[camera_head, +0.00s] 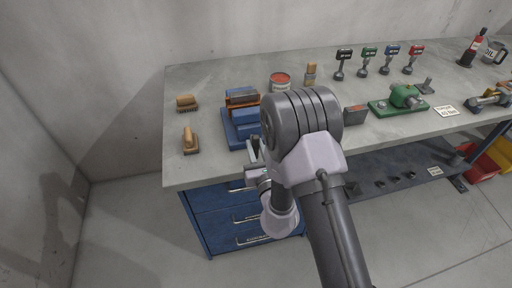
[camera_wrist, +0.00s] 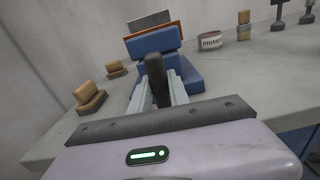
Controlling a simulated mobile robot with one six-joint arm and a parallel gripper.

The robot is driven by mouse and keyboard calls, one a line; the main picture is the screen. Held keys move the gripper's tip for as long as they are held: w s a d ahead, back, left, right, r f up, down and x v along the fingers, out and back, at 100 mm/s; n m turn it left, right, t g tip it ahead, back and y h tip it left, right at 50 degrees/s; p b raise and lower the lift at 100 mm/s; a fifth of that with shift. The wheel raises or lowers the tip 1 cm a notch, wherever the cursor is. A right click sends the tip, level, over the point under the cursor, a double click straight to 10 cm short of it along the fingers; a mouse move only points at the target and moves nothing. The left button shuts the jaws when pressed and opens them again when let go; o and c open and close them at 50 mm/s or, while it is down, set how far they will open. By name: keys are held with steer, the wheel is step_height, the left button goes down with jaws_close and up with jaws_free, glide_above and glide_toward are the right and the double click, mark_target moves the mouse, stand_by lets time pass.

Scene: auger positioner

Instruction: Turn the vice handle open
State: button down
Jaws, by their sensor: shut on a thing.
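The blue vice (camera_head: 243,117) stands near the front edge of the bench, left of centre. Its blue jaw (camera_wrist: 153,42) fills the upper middle of the wrist view, with an orange-brown piece (camera_wrist: 158,31) just behind it. The dark, upright vice handle (camera_wrist: 155,72) is in front of the jaw, between my two pale fingers. My gripper (camera_wrist: 158,92) is shut on the handle. In the head view, my gripper (camera_head: 254,152) is at the vice's front side, and my arm hides much of it and the handle.
Two wooden brushes (camera_head: 187,102) (camera_head: 190,141) lie left of the vice. A red-topped can (camera_head: 280,81) stands behind it. A green tool (camera_head: 401,98) is farther right. Blue drawers (camera_head: 225,212) are below the bench top (camera_head: 210,80). The front left bench corner is clear.

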steer(key=n+b, duration=0.1)
steer(key=n, duration=0.3)
steer(key=shift+a, duration=0.15)
steer(key=n+b, duration=0.1)
steer(key=n, duration=0.4)
steer(key=shift+a, duration=0.1)
steer(key=n+b, duration=0.2)
steer(key=n, duration=0.2)
steer(key=shift+f+n, duration=0.15)
steer(key=shift+n, duration=0.15)
steer(key=shift+n+b, duration=0.85)
steer(key=shift+n, duration=1.45)
steer(key=c, duration=1.2)
jaws_free()
steer(key=shift+c, duration=0.2)
steer(key=shift+f, duration=0.1)
